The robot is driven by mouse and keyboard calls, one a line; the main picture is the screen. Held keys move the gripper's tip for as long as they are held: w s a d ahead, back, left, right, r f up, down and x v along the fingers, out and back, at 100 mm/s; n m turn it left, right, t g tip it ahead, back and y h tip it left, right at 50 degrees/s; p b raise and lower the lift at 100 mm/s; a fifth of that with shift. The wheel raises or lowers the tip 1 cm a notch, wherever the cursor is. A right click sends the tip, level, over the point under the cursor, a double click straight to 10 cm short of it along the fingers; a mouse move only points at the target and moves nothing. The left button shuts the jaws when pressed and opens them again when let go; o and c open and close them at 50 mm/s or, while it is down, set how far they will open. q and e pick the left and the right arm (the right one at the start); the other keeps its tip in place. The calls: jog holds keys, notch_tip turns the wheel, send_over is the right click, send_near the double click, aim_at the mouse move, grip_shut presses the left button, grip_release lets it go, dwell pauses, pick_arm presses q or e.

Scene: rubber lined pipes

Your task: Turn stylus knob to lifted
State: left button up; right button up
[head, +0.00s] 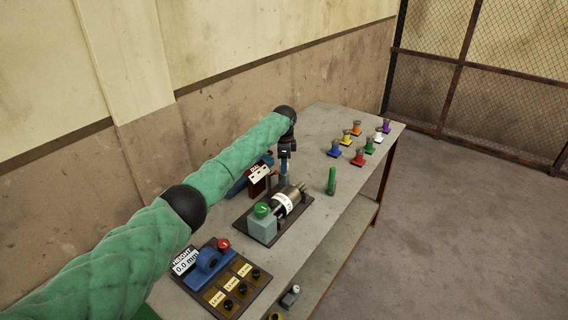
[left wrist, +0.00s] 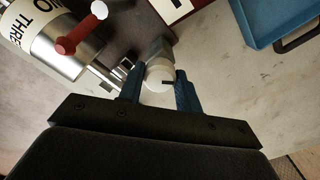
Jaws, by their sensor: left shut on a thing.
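The stylus knob (left wrist: 158,74) is a pale round knob with a dark mark at its edge, in the left wrist view. It sits between the blue fingers of my left gripper (left wrist: 160,88), which is shut on it. In the head view my left gripper (head: 286,168) points down at the back of the machine on the table, and the knob is mostly hidden there. The machine carries a metal drum (head: 284,204) with a white label. A red rod with a white end (left wrist: 82,32) shows beside the drum in the left wrist view. My right gripper is not in view.
A grey block with a green button (head: 262,210) stands at the machine's front. A height panel (head: 215,268) is nearer, a dark red labelled box (head: 258,178) behind. A green cylinder (head: 332,181) and several coloured pieces stand right.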

pick_arm(q)
jog(key=shift+r+n, duration=0.1)
jog(key=shift+n, duration=0.9)
jog(key=shift+n+p, duration=0.4)
jog(key=shift+n, duration=0.9)
jog(key=n+p, duration=0.1)
jog(key=n, duration=0.2)
jog(key=shift+r, duration=0.1)
jog(key=shift+n, duration=0.5)
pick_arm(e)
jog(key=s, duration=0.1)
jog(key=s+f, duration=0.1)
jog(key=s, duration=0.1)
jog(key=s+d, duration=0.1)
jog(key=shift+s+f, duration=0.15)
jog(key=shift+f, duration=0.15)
pick_arm(q)
jog(key=shift+w, duration=0.1)
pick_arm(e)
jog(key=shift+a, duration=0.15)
